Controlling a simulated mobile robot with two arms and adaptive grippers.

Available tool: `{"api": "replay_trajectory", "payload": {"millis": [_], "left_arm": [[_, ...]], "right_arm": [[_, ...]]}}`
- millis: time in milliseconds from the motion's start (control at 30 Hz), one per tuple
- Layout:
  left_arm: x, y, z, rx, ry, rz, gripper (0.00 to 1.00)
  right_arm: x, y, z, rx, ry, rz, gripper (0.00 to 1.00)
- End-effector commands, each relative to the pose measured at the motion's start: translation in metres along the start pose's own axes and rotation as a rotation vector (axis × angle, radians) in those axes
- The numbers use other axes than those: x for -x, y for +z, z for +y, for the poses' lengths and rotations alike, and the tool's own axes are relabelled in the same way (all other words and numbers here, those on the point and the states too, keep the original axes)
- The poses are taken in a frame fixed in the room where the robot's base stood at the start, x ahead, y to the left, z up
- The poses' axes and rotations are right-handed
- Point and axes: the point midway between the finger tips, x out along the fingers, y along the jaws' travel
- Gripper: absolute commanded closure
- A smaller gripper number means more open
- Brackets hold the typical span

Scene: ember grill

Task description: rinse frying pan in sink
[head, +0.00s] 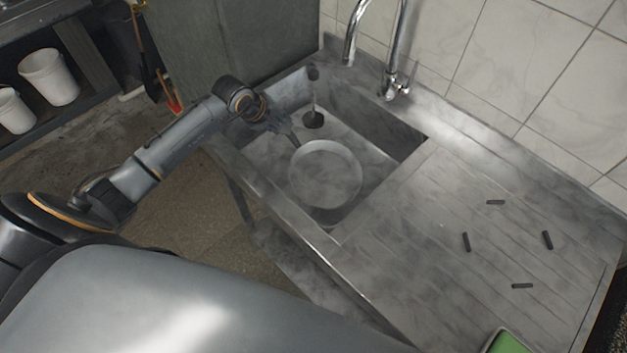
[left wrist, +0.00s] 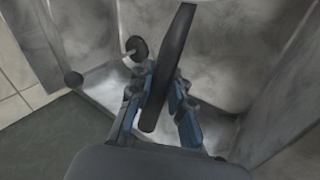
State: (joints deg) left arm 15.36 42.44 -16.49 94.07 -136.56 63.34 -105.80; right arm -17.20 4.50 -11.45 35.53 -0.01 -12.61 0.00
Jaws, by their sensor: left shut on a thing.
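The frying pan (head: 325,174) is a round grey pan inside the metal sink (head: 393,133), its open face up. Its dark handle points up and left to my left gripper (head: 284,132). In the left wrist view the fingers of my left gripper (left wrist: 160,100) are shut on the dark handle (left wrist: 170,60). I cannot tell whether the pan touches the sink floor. The chrome faucet (head: 392,75) stands behind the sink, with its spout end above the back of the basin. No water stream is clear to see. My right gripper is not in view.
A black-ended plunger-like tool (head: 313,118) stands in the sink behind the pan. The drainboard (head: 440,220) at right holds several small dark bars (head: 467,242) and a green sponge-like block (head: 508,343). White buckets (head: 48,77) sit on a shelf at far left.

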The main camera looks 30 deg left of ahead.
Motion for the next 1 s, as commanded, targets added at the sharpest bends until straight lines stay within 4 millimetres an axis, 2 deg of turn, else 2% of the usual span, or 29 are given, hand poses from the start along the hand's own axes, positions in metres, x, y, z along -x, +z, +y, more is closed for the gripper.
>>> {"api": "replay_trajectory", "payload": {"millis": [1000], "left_arm": [[0.069,-0.015,0.044,-0.001,0.003,0.001,1.0]], "right_arm": [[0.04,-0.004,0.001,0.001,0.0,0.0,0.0]]}}
